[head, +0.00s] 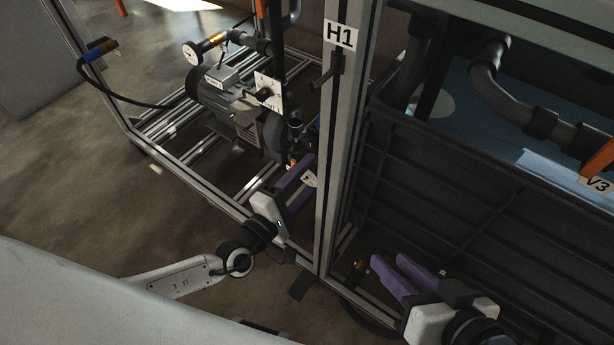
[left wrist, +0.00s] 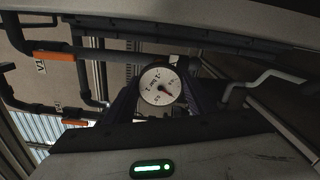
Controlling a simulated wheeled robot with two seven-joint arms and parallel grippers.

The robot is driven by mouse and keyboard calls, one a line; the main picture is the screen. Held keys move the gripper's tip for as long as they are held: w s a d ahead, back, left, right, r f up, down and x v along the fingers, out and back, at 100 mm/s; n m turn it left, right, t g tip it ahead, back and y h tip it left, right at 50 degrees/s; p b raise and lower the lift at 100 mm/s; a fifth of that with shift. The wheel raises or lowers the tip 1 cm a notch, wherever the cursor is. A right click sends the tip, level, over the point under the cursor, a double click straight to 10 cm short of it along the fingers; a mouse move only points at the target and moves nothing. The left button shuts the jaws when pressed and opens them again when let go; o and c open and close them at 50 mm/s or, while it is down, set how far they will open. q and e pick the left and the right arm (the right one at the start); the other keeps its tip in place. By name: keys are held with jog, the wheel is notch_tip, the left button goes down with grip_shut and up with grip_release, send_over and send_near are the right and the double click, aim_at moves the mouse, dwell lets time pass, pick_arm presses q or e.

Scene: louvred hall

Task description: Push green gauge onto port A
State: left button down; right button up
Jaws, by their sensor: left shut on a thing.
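My left gripper (head: 308,169) is shut on a gauge (left wrist: 160,86), just left of the upright post labelled H1. In the left wrist view the gauge has a round white dial with a red needle, facing the camera between the dark fingers. Its body colour is hidden, so I cannot tell whether it is green. In the head view a small part of a white face (head: 309,179) shows between the purple fingers. No port marked A is readable. My right gripper (head: 390,260) has its purple fingers apart and empty, low in front of the dark crate.
The metal frame's H1 post (head: 332,130) stands between my grippers. A grey pump (head: 232,110) with another dial gauge (head: 192,53) is behind on the left. A dark ribbed crate (head: 470,190) with grey pipes fills the right. A black hose with a blue end (head: 97,51) hangs left.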

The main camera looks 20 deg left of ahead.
aim_at(308, 177)
pick_arm(q)
jog(key=shift+b+x, duration=0.3)
jog(key=shift+x, duration=0.95)
jog(key=c, duration=0.7)
grip_release()
jog(key=shift+a, duration=0.1)
jog(key=shift+p+v, duration=0.85)
jog(key=shift+v, duration=2.65)
